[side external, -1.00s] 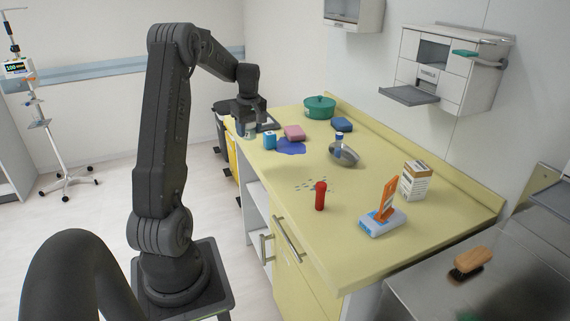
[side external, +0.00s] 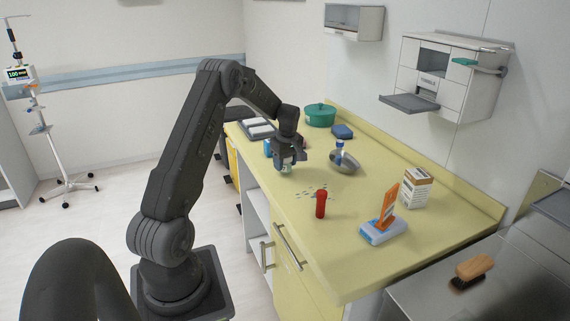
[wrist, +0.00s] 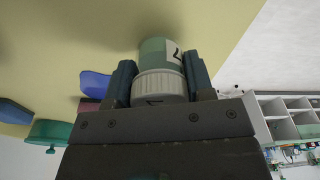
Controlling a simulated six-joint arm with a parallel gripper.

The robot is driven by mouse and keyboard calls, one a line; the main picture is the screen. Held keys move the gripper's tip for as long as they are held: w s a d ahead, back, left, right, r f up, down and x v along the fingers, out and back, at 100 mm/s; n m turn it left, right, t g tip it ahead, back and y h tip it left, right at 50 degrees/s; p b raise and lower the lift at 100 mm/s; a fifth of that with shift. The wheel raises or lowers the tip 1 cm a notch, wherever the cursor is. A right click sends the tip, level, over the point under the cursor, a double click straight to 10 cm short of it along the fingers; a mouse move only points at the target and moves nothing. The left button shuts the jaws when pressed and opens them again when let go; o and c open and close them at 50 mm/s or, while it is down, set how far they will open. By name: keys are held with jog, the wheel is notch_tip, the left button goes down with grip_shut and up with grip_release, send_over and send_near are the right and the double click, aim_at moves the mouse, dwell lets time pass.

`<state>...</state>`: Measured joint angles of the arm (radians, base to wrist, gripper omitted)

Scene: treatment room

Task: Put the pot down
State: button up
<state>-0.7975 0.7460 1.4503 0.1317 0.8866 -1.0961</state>
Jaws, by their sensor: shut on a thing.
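My gripper (side external: 288,158) is over the yellow counter (side external: 370,245), near its left edge. It is shut on a small green pot (wrist: 152,49) with a ribbed white lid (wrist: 158,86) and a white label. In the wrist view the pot sits between the two fingers of my gripper (wrist: 161,80). In the side view only a little of the pot (side external: 286,169) shows below the fingers. It appears low over the counter, but I cannot tell whether its base touches.
Scattered small pieces (side external: 312,192) and a red cylinder (side external: 320,204) are nearby. A metal bowl (side external: 346,162) with a bottle stands right of the gripper. A blue container (side external: 268,147), a green lidded pan (side external: 320,116) and a tray (side external: 249,136) are behind.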

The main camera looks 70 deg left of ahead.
jog(key=shift+f, duration=0.25)
jog(key=shift+f, duration=0.2)
jog(key=o, duration=0.9)
